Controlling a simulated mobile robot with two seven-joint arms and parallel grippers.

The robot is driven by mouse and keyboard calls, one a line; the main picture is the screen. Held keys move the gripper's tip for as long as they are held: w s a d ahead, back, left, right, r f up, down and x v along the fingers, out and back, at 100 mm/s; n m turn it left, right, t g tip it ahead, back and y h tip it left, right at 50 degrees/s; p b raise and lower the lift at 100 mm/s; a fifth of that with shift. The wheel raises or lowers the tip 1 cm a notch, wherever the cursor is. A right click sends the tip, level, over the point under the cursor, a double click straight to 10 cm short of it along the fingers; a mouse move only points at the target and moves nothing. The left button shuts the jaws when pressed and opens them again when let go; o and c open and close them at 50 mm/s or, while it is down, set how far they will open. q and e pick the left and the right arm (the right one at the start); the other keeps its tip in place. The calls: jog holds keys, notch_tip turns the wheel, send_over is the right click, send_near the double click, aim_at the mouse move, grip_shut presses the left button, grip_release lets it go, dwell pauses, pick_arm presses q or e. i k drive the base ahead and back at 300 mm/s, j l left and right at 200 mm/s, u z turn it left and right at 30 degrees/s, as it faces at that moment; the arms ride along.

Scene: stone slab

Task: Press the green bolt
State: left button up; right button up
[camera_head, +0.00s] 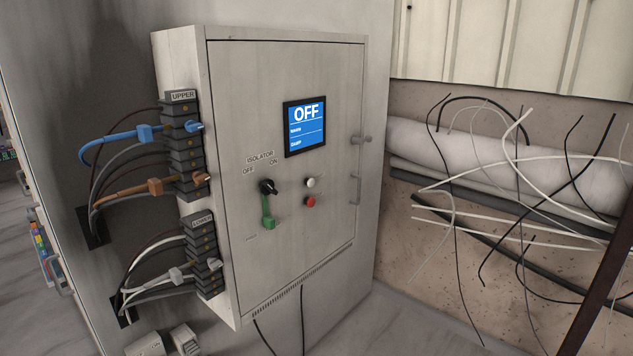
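A green part (268,212) hangs below a black rotary knob (268,187) on the front of a grey cabinet (330,105). It points down, with a wider block at its lower end. The knob sits under the label ISOLATOR, with OFF to its left and ON to its right. No other green piece shows on the cabinet front, and I cannot tell whether this one is a bolt or a handle. Neither of my grippers is in the head view.
A screen (304,127) reads OFF. A white button (310,182) and a red button (310,202) sit right of the knob. Terminal blocks UPPER (184,140) and LOWER (203,255) with cables line the left side. Loose wires (520,190) stick out at right.

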aim_at(269, 222)
jog(key=i+l+u, duration=0.15)
jog(key=u, duration=0.25)
jog(key=i+l+u, duration=0.1)
jog(key=u, duration=0.25)
jog(key=i+l+u, duration=0.1)
jog(key=l+u, duration=0.3)
jog(key=i+l+u, duration=0.15)
jog(key=l, duration=0.35)
jog(key=l+u, duration=0.2)
jog(key=l, duration=0.25)
jog(key=i+l, duration=0.1)
jog(key=l, duration=0.5)
jog(key=i+l, duration=0.1)
jog(key=l, duration=0.5)
jog(key=i+l, duration=0.1)
jog(key=l, duration=0.45)
jog(key=i+u, duration=0.05)
